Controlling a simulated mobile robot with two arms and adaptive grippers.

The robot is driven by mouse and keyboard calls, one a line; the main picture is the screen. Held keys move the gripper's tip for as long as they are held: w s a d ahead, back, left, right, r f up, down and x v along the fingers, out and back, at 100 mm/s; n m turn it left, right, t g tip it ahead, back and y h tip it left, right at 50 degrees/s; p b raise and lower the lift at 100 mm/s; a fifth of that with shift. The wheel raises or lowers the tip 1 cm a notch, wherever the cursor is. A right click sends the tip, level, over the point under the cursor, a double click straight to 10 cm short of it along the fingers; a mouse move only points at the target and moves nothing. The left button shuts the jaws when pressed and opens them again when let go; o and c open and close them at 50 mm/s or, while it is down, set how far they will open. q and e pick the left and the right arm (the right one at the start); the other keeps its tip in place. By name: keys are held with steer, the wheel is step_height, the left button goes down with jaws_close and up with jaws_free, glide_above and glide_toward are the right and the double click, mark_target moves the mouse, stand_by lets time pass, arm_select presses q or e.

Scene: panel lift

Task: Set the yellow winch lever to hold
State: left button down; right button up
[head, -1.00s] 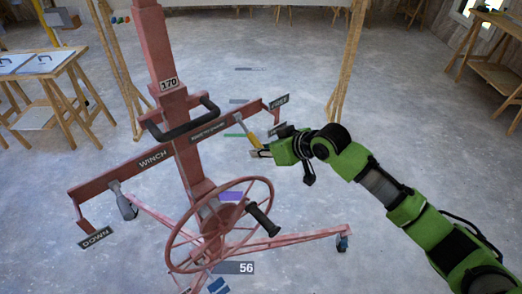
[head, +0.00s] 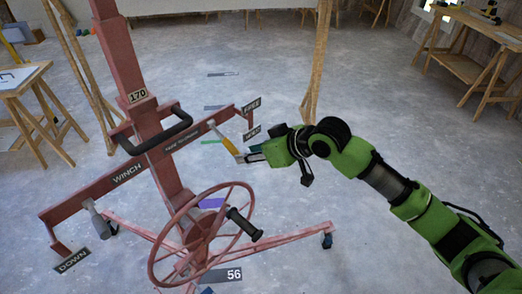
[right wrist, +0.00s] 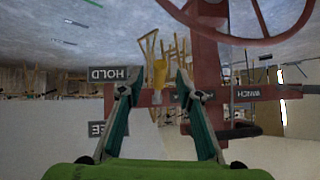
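The yellow winch lever (head: 228,143) sticks out from the right part of the red crossbar (head: 92,190) of the lift, slanting down to the right. Beyond its pivot, the bar's right end carries a FREE plate (head: 252,105) and a HOLD plate (head: 251,131). The HOLD plate also shows upside down in the right wrist view (right wrist: 108,74). My right gripper (head: 247,157) is at the lever's lower end. In the right wrist view its fingers are apart, with the yellow handle (right wrist: 159,72) between their tips. I cannot tell if they touch it. My left gripper is out of view.
The lift has a red handwheel (head: 152,244) with a black knob (head: 243,224), a black handle (head: 180,134) and a grey lever (head: 100,220) near the DOWN plate (head: 72,261). Wooden tables stand left and right.

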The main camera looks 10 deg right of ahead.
steer(key=v, duration=0.5)
steer(key=shift+s+d+r, duration=0.1)
steer(key=shift+d+r, duration=0.05)
steer(key=shift+d, duration=0.1)
stand_by(0.4)
